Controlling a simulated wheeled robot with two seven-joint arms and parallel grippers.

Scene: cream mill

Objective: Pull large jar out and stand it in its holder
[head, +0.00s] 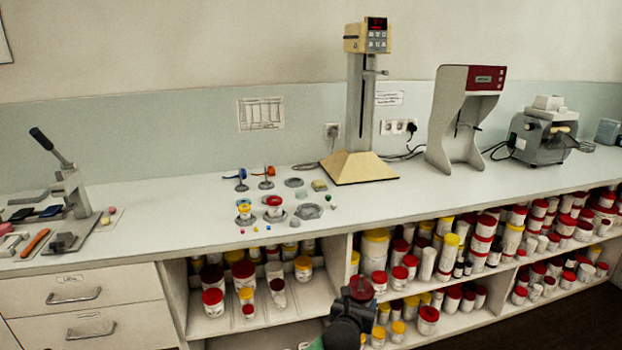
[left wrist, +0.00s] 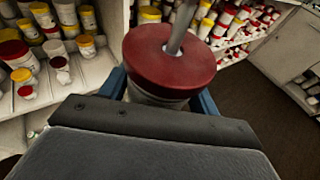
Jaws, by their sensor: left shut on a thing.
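My left gripper (head: 357,300) is in front of the shelves below the counter, shut on a jar with a dark red lid (head: 361,287). In the left wrist view the red lid (left wrist: 168,58) fills the upper middle, with a grey rod rising from its centre. The pale jar body (left wrist: 155,97) shows between the blue fingers, and its lower part is hidden. A grey, roughly hexagonal holder (head: 308,211) stands empty on the counter. A flatter grey round piece (head: 294,182) lies behind it. My right gripper is not in view.
Small jars with a yellow lid (head: 244,208) and a red lid (head: 274,201) stand on the counter left of the holder. A cream-based mixer stand (head: 353,167) is behind. The shelves hold many jars, and the counter edge (head: 400,218) lies above my gripper.

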